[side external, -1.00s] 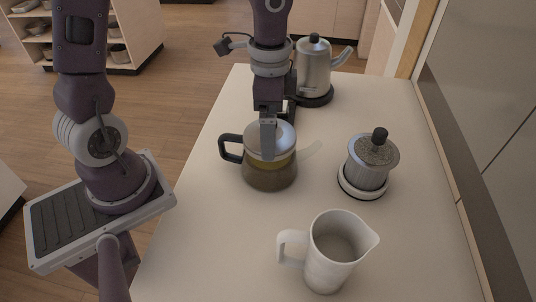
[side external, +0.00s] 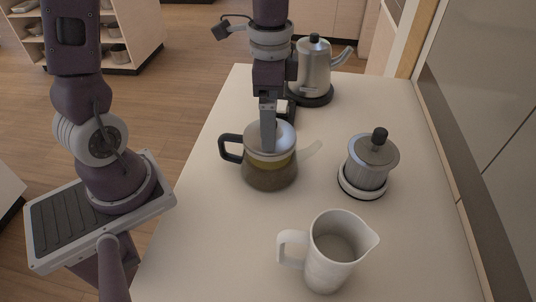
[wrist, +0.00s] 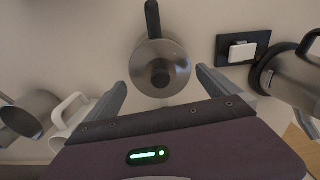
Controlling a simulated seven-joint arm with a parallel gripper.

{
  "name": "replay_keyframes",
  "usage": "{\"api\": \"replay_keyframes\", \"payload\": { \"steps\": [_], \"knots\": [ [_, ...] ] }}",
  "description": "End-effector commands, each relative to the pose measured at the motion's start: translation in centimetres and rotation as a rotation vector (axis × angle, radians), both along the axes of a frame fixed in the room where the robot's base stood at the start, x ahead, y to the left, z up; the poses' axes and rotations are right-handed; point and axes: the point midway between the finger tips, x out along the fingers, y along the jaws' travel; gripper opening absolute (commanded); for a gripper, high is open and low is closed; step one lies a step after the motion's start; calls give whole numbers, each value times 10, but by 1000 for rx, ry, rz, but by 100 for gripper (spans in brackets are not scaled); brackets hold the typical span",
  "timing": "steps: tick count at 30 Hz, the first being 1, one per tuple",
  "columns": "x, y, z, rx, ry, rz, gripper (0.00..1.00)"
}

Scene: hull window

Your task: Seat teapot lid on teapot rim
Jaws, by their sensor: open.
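The glass teapot (side external: 270,177) with a black handle and amber liquid stands on the counter. The silver lid (side external: 284,134) lies on top of it and looks level; the seam at the rim is too small to judge. In the wrist view the lid (wrist: 178,65) covers the teapot's top, with its dark knob (wrist: 160,76) near the middle and the black handle pointing up. My gripper (wrist: 161,77) is open, one finger on each side of the knob and apart from it. In the side view the near finger hides part of the lid and the knob.
A steel kettle (side external: 314,72) stands behind the teapot, near a black tray with a white block (wrist: 243,52). A metal canister with a black knob (side external: 371,165) stands to the right, and a white jug (side external: 330,268) in front. Counter between them is free.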

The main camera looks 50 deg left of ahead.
Motion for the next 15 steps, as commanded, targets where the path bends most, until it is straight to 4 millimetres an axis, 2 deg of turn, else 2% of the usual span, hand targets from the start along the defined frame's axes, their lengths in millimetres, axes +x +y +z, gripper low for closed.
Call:
{"api": "replay_keyframes", "payload": {
  "steps": [15],
  "knots": [
    [0,0,7,-1,1,-1,100]
  ]
}}
